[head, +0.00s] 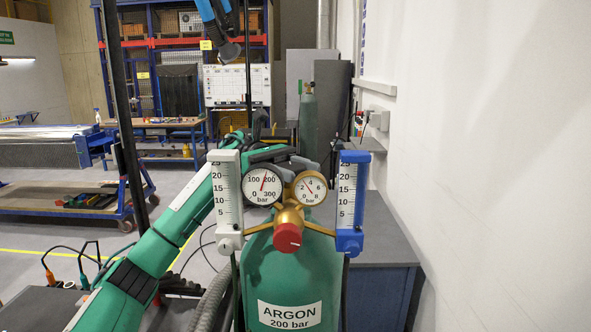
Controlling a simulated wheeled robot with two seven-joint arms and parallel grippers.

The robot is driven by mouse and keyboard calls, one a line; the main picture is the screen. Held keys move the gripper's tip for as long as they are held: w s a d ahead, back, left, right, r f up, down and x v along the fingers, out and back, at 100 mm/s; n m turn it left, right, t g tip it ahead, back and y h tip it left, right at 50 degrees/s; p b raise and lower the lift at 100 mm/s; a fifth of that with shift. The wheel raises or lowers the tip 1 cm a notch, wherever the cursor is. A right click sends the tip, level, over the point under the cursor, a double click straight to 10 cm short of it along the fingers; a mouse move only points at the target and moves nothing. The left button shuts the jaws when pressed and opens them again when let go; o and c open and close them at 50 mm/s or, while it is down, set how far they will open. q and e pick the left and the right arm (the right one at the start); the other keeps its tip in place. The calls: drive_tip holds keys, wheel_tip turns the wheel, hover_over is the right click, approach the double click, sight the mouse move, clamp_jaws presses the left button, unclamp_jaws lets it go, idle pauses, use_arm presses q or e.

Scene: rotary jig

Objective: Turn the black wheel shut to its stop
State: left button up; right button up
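A green gas cylinder (292,275) labelled ARGON 200 bar stands upright in front of me. A brass regulator (289,216) with a red knob (288,237) and two round dials, a left gauge (262,186) and a right gauge (309,188), sits at its top. My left arm, in a green sleeve, reaches in from the lower left. My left gripper (284,158), dark grey, is at the cylinder top, behind the gauges. I cannot make out the black wheel apart from the dark gripper parts there, nor whether the fingers grip it. My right gripper is out of view.
A white flow tube (228,196) and a blue flow tube (351,200) flank the gauges, close to my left arm. A grey-topped cabinet (385,240) and a white wall (500,180) stand at the right. Another green cylinder (308,122) stands behind. Hoses hang at the lower left.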

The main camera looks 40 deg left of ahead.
use_arm(q)
drive_tip(key=shift+c, duration=1.1)
drive_tip(key=shift+s+m+g+y+b, duration=0.1)
drive_tip(key=shift+m+g+y+b, duration=0.2)
drive_tip(key=shift+m+g+b, duration=0.65)
drive_tip(key=shift+g+p, duration=0.25)
drive_tip(key=shift+p, duration=0.2)
drive_tip(key=o, duration=1)
drive_tip(key=shift+a+b, duration=0.4)
drive_tip(key=shift+a, duration=0.05)
drive_tip(key=shift+b+v, duration=1.3)
drive_tip(key=shift+v, duration=2.05)
